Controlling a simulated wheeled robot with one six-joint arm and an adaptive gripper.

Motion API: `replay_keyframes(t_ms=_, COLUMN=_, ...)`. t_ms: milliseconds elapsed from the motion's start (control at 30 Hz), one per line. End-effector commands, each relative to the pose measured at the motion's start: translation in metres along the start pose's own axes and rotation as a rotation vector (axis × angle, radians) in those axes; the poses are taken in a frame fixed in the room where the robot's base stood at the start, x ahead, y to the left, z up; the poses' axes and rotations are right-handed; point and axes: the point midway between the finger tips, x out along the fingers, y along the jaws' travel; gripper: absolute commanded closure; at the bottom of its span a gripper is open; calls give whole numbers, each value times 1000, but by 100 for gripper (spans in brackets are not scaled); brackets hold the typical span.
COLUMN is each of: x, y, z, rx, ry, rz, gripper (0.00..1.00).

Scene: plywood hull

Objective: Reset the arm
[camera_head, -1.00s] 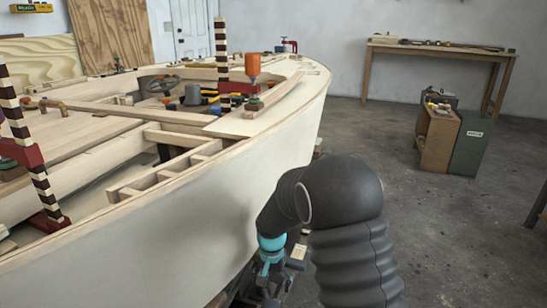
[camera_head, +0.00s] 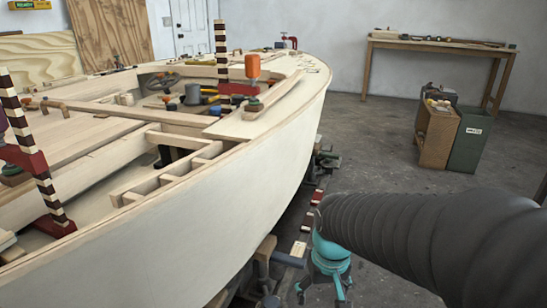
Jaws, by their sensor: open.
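My arm, in a dark ribbed sleeve, reaches in from the right edge of the head view. My gripper (camera_head: 324,288) hangs at its end, teal and pointing down, low beside the hull. Its fingers are spread and I see nothing between them. The plywood hull (camera_head: 210,215) fills the left and middle of the view. My gripper is to the right of its pale side, apart from it in the picture.
Supports and clamps (camera_head: 264,258) stand under the hull, close to my gripper. Tools and an orange-topped bottle (camera_head: 252,66) rest on the boat. A wooden bench (camera_head: 440,46) and a green cabinet (camera_head: 472,140) stand behind. The concrete floor (camera_head: 390,140) between is clear.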

Motion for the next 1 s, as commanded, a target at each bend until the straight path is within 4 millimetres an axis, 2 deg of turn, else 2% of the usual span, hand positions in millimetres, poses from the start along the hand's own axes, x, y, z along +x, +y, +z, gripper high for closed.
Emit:
replay_keyframes(t_ms=33, x=-14, y=4, z=9, rx=3, ry=29, rz=1, gripper=20)
replay_keyframes(t_ms=300, x=-66, y=22, z=53, rx=45, ry=177, rz=11, gripper=20)
replay_keyframes(t_ms=500, x=-101, y=32, z=75, rx=90, ry=303, rz=25, gripper=20)
replay_keyframes(t_ms=600, x=-117, y=36, z=80, rx=107, ry=357, rz=32, gripper=20)
replay_keyframes(t_ms=800, x=-132, y=43, z=84, rx=129, ry=405, rz=42, gripper=20)
replay_keyframes(t_ms=1000, x=-131, y=43, z=84, rx=132, ry=403, rz=42, gripper=20)
